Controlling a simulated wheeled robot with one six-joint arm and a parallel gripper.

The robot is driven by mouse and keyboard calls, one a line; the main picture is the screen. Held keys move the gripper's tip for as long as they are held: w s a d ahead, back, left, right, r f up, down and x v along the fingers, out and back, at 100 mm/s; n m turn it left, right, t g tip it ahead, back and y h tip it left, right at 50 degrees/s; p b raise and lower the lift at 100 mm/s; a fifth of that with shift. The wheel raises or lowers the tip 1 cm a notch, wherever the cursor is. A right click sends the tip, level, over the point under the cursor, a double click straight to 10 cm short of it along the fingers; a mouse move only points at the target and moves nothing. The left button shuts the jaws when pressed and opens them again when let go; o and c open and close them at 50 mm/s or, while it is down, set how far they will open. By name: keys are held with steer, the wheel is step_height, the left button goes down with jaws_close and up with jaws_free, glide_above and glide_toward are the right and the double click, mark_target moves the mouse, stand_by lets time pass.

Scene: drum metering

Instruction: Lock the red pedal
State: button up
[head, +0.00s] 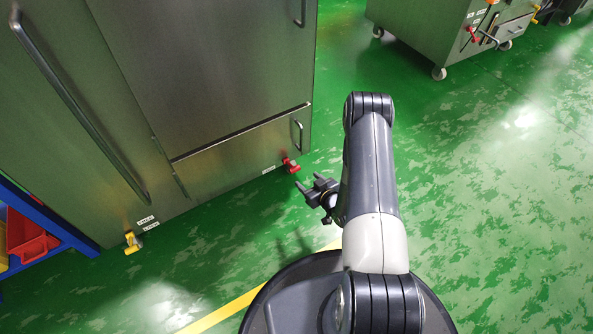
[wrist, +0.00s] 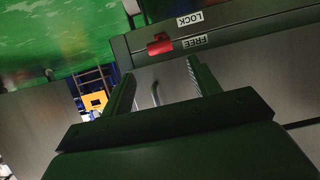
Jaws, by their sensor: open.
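The red pedal (head: 291,165) sticks out low on the steel cabinet, near its bottom right corner. In the wrist view the red pedal (wrist: 160,45) lies beside the FREE label (wrist: 195,42), and the LOCK label (wrist: 190,19) is just past it. My gripper (head: 309,184) is open and empty, close to the pedal on its right and nearer to me. In the wrist view my gripper (wrist: 160,70) has its two fingers apart, pointing toward the pedal; I see no contact.
The steel cabinet (head: 225,60) fills the left, with a yellow pedal (head: 132,243) at its lower left. A blue rack with a red bin (head: 32,246) stands at the far left. Another wheeled cabinet (head: 430,35) is at the back. The green floor (head: 500,190) on the right is clear.

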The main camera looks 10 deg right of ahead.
mark_target(296, 170)
steer(key=b+x, duration=0.4)
steer(key=x, duration=0.6)
steer(key=shift+w+a+f, duration=0.1)
steer(key=shift+w+f, duration=0.1)
steer(key=shift+w, duration=0.1)
jaws_close()
